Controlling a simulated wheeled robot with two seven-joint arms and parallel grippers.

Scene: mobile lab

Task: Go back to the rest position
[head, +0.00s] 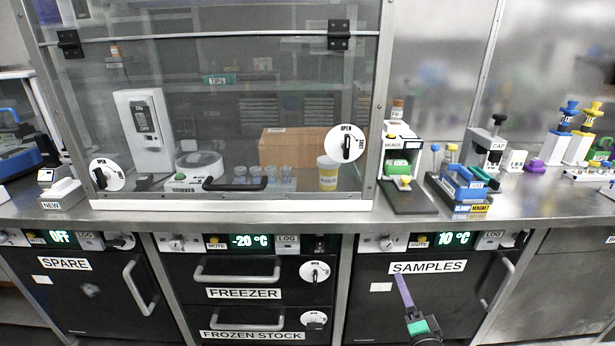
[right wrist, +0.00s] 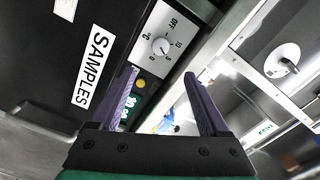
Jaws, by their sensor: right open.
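My right gripper (head: 401,279) is in front of the black SAMPLES fridge door (head: 375,310) at the lower right of the head view. It points upward, with purple fingers and a green and black body. In the right wrist view the right gripper (right wrist: 164,72) has its two purple fingers well apart, with nothing held between them. The SAMPLES label (right wrist: 93,70) and a temperature dial panel (right wrist: 165,45) show beyond the fingers. Whether the fingers touch the door cannot be told. My left gripper is not in view.
The steel bench edge (head: 310,218) runs above the cabinets. A closed glass hood (head: 240,90) stands on it. The SAMPLES handle (head: 497,284) and freezer handle (head: 238,275) stick out. A blue rack (head: 462,187) and bottles stand on the right bench.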

